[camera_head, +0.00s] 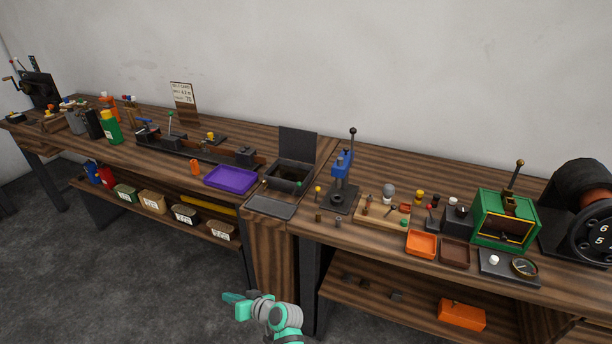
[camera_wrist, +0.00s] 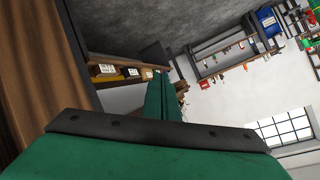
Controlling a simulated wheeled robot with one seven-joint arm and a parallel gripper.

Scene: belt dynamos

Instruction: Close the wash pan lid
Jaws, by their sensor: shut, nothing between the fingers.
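The wash pan (camera_head: 289,176) is a dark box set on the bench near the middle of the head view. Its dark flat lid (camera_head: 298,144) stands upright at the pan's back edge, so the pan is open. My gripper (camera_head: 228,297) is green, low in front of the bench and below the bench top, well apart from the pan and lid. Its fingers are together and empty; in the wrist view the green fingers (camera_wrist: 161,97) lie side by side. The wrist view does not show the pan.
A purple tray (camera_head: 231,178) lies left of the pan, and a blue lever press (camera_head: 342,178) stands close on its right. A flat grey plate (camera_head: 271,207) lies in front of the pan. The floor in front is clear.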

